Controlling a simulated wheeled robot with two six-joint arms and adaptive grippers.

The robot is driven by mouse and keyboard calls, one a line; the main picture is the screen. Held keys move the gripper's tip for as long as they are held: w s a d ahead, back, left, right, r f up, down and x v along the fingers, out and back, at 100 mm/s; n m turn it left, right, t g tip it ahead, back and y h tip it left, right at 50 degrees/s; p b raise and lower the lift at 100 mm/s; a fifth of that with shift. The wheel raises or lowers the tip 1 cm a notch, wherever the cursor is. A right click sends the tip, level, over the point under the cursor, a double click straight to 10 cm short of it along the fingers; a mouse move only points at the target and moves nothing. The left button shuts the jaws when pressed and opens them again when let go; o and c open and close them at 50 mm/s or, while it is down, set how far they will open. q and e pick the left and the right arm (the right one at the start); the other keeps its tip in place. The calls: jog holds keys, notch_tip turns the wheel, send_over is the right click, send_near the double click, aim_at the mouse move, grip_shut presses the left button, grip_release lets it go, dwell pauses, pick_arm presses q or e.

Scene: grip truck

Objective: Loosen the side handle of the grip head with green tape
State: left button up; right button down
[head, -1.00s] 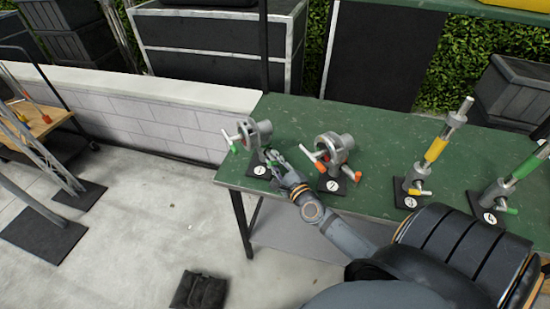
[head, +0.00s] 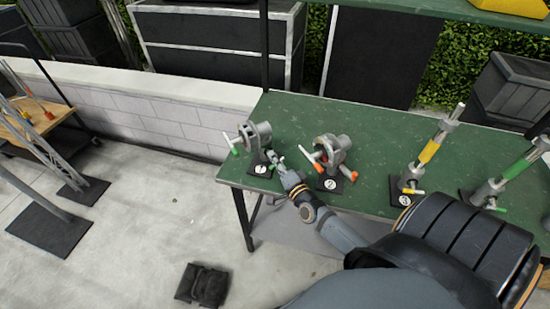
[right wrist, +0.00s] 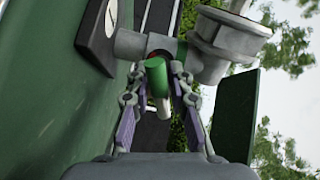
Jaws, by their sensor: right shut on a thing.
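The grip head with green tape (head: 262,134) stands on a black base at the left end of the green table (head: 380,190). Its front T-handle has a green end (head: 235,152). My right gripper (head: 274,156) reaches this grip head from the front right. In the right wrist view, the gripper (right wrist: 158,72) is shut on the green-ended side handle (right wrist: 156,76), which lies between the fingertips beside the grey metal body (right wrist: 230,38). My left gripper is not in view.
A grip head with red-orange handles (head: 335,150) stands close to the right of my gripper. Stands with yellow tape (head: 428,153) and green tape (head: 517,169) are further right. A black bag (head: 203,286) lies on the floor. The table's left edge is close.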

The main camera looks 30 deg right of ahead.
jog(key=n+p, duration=0.2)
jog(key=n, duration=0.3)
jog(key=shift+r, duration=0.1)
jog(key=shift+n+p, duration=1)
jog(key=shift+n, duration=0.7)
jog(key=c, duration=1.2)
grip_release()
jog(key=s, duration=1.2)
jog(key=shift+a, duration=0.4)
